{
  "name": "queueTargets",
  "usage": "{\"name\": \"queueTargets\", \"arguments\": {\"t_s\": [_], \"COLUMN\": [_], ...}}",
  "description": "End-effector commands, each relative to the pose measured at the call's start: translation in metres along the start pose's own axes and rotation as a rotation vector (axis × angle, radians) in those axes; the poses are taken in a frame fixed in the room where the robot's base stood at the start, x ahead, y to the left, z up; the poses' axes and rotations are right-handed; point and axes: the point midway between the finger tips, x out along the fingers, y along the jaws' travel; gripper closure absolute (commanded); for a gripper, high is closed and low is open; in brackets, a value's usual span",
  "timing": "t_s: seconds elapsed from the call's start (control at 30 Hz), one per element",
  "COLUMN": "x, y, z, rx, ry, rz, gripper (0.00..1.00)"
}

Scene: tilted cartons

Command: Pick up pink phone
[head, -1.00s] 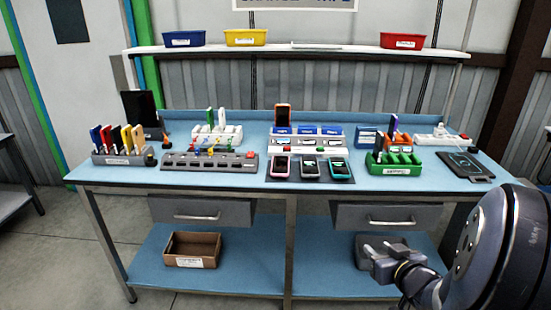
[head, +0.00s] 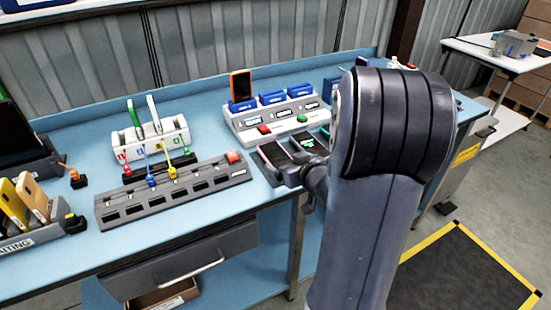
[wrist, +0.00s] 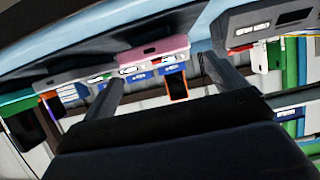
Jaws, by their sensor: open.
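The pink phone (head: 272,155) lies on a dark mat at the front of the blue workbench, partly hidden by my arm. Its pink edge (wrist: 153,50) shows in the wrist view between the two finger lines. My gripper (wrist: 162,70) is open, one finger on each side of that edge in the picture. I cannot tell whether the fingers reach around the phone or stop short of it. In the head view my gripper (head: 292,177) is low at the bench front, close to the phone and mostly hidden by my arm.
A dark phone (head: 305,146) lies right beside the pink one.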

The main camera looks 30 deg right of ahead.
Motion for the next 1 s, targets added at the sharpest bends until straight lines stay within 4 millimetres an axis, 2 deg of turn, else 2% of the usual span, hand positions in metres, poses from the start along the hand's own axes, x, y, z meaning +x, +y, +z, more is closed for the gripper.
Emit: {"name": "queueTargets", "arguments": {"t_s": [0.3, 0.63, 1.0], "x": [0.042, 0.048, 0.047], "y": [0.000, 0.000, 0.000], "z": [0.001, 0.001, 0.001], "rx": [0.000, 0.000, 0.000], "ry": [-0.001, -0.001, -0.001], "rz": [-0.002, 0.000, 0.000], "gripper": [0.09, 0.10, 0.40]}}
